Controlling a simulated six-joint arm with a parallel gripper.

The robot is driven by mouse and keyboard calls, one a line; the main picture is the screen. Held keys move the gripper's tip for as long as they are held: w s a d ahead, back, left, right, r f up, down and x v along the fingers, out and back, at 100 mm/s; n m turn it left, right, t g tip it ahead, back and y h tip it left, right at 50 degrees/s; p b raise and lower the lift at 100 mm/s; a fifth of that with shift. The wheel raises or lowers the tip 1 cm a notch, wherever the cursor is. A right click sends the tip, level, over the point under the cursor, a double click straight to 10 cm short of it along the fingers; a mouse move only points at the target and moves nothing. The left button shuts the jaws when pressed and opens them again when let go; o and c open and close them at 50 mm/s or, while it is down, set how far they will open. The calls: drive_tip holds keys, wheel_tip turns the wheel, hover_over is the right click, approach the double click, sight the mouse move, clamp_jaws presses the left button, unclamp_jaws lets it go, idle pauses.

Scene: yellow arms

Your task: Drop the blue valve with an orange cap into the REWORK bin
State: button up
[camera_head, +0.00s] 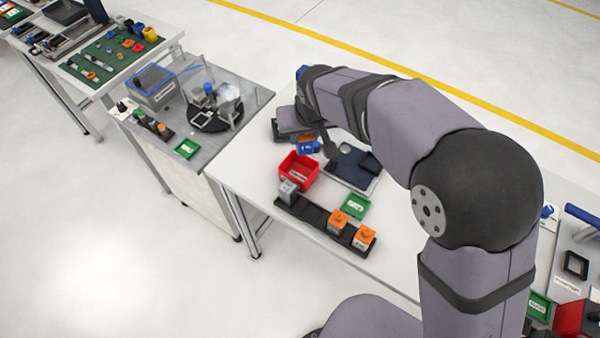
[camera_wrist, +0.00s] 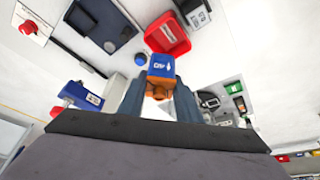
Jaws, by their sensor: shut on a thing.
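My gripper (camera_wrist: 160,84) is shut on a blue valve with an orange cap (camera_wrist: 163,67); the cap is toward the wrist camera and white marks show on the blue side. In the head view the valve (camera_head: 308,147) is just behind the red bin (camera_head: 298,171), with my arm reaching over from the right and partly hiding the gripper. The red bin (camera_wrist: 167,33) is just beyond the valve in the wrist view. Its white label is too small to read. No contact between valve and bin can be made out.
A black rack (camera_head: 313,214) with a grey part and two orange parts stands in front of the red bin. A green tray (camera_head: 355,206) is right of the bin. A dark blue tray (camera_head: 352,167) lies behind. A grey side table (camera_head: 245,105) stands left.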

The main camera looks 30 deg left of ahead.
sight(305, 149)
drive_tip(key=shift+f+b, duration=2.1)
drive_tip(key=shift+f, duration=0.75)
drive_tip(key=o, duration=1.2)
drive_tip(key=shift+b+v, duration=1)
drive_tip(key=shift+v, duration=2.7)
